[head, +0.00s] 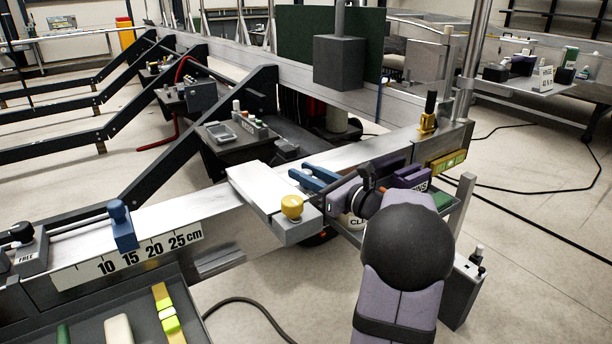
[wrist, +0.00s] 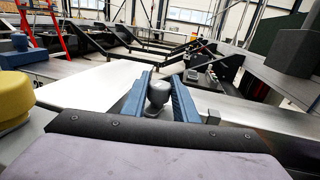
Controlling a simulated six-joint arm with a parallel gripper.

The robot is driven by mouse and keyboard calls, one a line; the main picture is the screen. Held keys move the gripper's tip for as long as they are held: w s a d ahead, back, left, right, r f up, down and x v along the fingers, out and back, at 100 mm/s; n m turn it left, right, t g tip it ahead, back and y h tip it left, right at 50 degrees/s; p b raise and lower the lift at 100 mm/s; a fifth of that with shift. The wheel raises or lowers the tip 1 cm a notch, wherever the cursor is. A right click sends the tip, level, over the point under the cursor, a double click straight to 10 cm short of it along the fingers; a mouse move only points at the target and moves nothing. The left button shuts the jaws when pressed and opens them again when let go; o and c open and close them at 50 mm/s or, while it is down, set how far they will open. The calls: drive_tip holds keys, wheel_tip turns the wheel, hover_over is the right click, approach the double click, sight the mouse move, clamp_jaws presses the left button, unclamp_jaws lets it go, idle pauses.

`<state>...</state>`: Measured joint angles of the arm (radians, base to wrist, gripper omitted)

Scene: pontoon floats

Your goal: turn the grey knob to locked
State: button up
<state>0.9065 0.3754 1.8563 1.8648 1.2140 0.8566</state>
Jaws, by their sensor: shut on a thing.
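The grey knob (wrist: 158,91) has a rounded top on a narrower stem. In the wrist view it stands between the two blue fingers of my gripper (wrist: 160,76), which are shut on it from both sides. The head view shows my gripper (head: 300,169) from behind, reaching over the pale beam past the yellow knob. I cannot make out the grey knob there. No locked mark by the knob is readable, so its turned position cannot be told.
A yellow knob (head: 291,207) sits close to my gripper on the beam's edge block. A blue slider (head: 122,228) stands by the centimetre scale (head: 138,256) at left. A grey block (head: 339,63) hangs on a rod behind. A dark tool shelf (head: 232,137) lies beyond the beam.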

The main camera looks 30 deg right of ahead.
sight(311, 175)
drive_tip(key=o, duration=1.1)
drive_tip(key=shift+c, duration=0.2)
drive_tip(key=b+v, duration=0.1)
drive_tip(key=v, duration=0.6)
drive_tip(key=shift+s, duration=0.2)
